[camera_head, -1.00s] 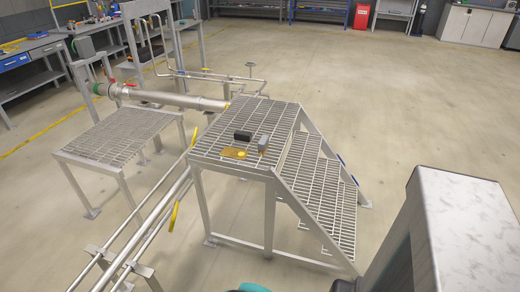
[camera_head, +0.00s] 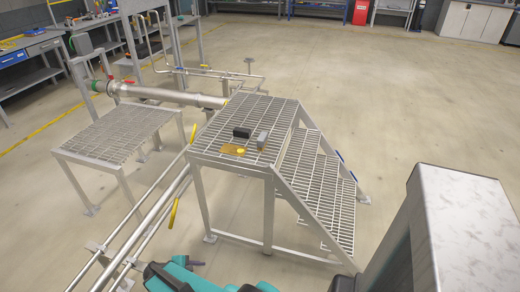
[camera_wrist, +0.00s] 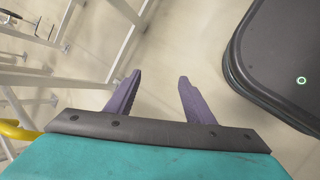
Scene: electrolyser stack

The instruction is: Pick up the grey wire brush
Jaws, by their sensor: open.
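A small grey block-like thing (camera_head: 262,138), which looks like the grey wire brush, lies on the grated top of the metal step platform (camera_head: 210,143). It is too small to make out bristles. A black block (camera_head: 242,132) lies just left of it, and a yellow item (camera_head: 240,151) on a flat brown piece (camera_head: 229,149) lies nearer the front edge. My gripper (camera_wrist: 157,88) is open and empty in the wrist view, with bare floor between its fingers. In the head view, my teal wrist (camera_head: 180,277) is at the bottom, lower left of the platform and apart from it.
Pipes with yellow handles (camera_head: 173,213) run along the platform's left side. A lower grated stand (camera_head: 115,138) is further left. Steps (camera_head: 318,190) descend on the platform's right. The floor (camera_head: 420,110) beyond is clear. Metal frame bars (camera_wrist: 60,80) show left of my gripper in the wrist view.

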